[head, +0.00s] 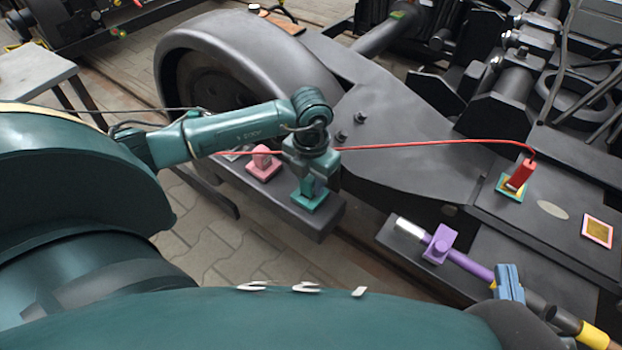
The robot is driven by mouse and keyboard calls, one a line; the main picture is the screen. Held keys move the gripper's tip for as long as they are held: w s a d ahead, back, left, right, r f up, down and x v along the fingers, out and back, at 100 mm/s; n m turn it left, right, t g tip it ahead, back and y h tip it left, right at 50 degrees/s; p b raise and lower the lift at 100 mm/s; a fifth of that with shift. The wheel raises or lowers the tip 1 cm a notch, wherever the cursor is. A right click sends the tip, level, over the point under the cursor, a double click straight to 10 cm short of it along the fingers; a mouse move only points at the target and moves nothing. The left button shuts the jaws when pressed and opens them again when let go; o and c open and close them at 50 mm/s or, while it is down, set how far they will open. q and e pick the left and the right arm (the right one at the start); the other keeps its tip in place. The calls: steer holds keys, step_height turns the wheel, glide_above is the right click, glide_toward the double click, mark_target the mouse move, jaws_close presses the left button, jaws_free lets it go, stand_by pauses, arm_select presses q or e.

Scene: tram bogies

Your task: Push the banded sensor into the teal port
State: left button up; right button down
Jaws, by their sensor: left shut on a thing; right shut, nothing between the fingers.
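My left gripper (314,176) points down directly over the teal port (307,201), a teal block on a square plate at the near end of a dark bar. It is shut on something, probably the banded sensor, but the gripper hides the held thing. I cannot make out its band or tell how deep it sits in the port. A red cable (430,145) runs from behind the gripper to a red plug (521,172) at the right. My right gripper is not in view.
A pink block (263,163) stands beside the teal port on the bar. A big dark wheel (240,55) rises behind. At the right are a purple clamp (439,244) and a blue clamp (508,283) on a rod, and a pink-edged plate (597,230).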

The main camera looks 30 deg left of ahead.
arm_select(q)
steer(key=shift+f, duration=0.3)
arm_select(e)
steer(key=shift+f, duration=0.2)
arm_select(q)
steer(key=o, duration=1)
step_height(320, 180, up, 4)
steer(key=shift+r+p, duration=0.2)
steer(key=shift+p, duration=0.5)
step_height(320, 180, up, 9)
steer(key=p, duration=0.2)
steer(key=shift+f, duration=0.15)
arm_select(e)
steer(key=shift+d+g+h, duration=0.5)
steer(key=shift+d+h, duration=0.1)
steer(key=shift+h, duration=0.1)
steer(key=shift+r, duration=0.1)
